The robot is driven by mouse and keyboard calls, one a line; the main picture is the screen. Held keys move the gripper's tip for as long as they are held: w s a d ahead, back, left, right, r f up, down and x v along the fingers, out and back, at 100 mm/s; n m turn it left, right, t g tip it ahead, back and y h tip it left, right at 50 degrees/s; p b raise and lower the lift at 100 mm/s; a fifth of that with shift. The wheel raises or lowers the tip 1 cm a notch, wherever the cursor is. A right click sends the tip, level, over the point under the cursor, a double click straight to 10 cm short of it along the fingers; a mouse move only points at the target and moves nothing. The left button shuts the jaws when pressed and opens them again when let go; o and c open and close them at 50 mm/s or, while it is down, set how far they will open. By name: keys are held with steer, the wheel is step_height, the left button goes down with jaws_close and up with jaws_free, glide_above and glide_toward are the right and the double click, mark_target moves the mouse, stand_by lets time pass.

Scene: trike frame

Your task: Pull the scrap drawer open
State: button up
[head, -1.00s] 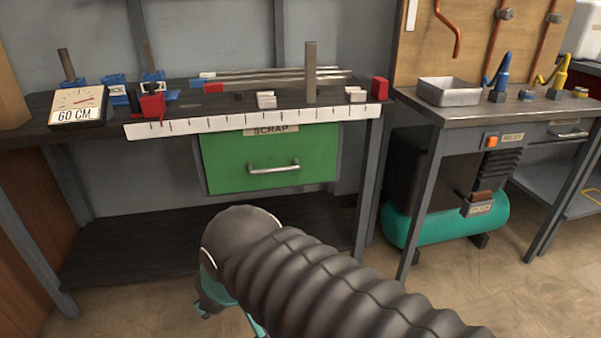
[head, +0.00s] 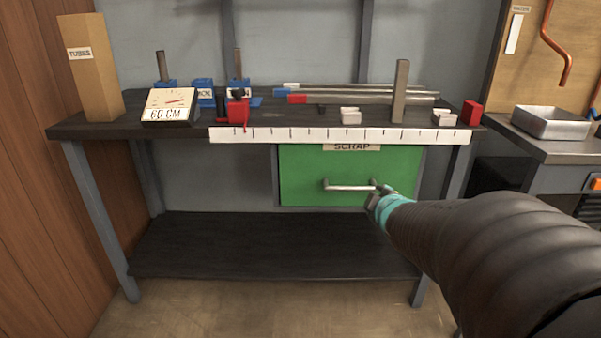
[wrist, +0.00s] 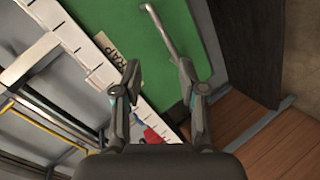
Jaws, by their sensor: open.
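The green scrap drawer (head: 305,170) is under the workbench top, with a SCRAP label (head: 352,147) at its upper edge. It looks closed. Its silver bar handle (head: 345,187) runs across the front. My gripper (head: 378,192) is in front of the drawer near the handle's right end, partly hidden by my arm. In the wrist view my gripper (wrist: 158,75) has its two fingers apart with nothing between them. The handle (wrist: 163,32) lies ahead of the fingertips there, toward the right finger. I cannot tell whether they touch.
A ruler strip (head: 340,135) runs along the bench's front edge just above the drawer. A lower shelf (head: 270,243) lies below. Blocks, metal bars and a 60 CM gauge (head: 168,107) are on the bench top. A tubes box (head: 92,70) stands at left.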

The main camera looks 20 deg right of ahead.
mark_target(354, 189)
steer(key=w+d+f+n+t+y, duration=0.35)
steer(key=f+n+y, duration=0.2)
steer(key=n, duration=0.35)
steer(key=w, duration=0.4)
steer(key=w+a+f, duration=0.1)
steer(key=w, duration=0.8)
steer(key=shift+w+a+f, duration=0.1)
steer(key=shift+a+f, duration=0.15)
steer(key=shift+f, duration=0.05)
jaws_close()
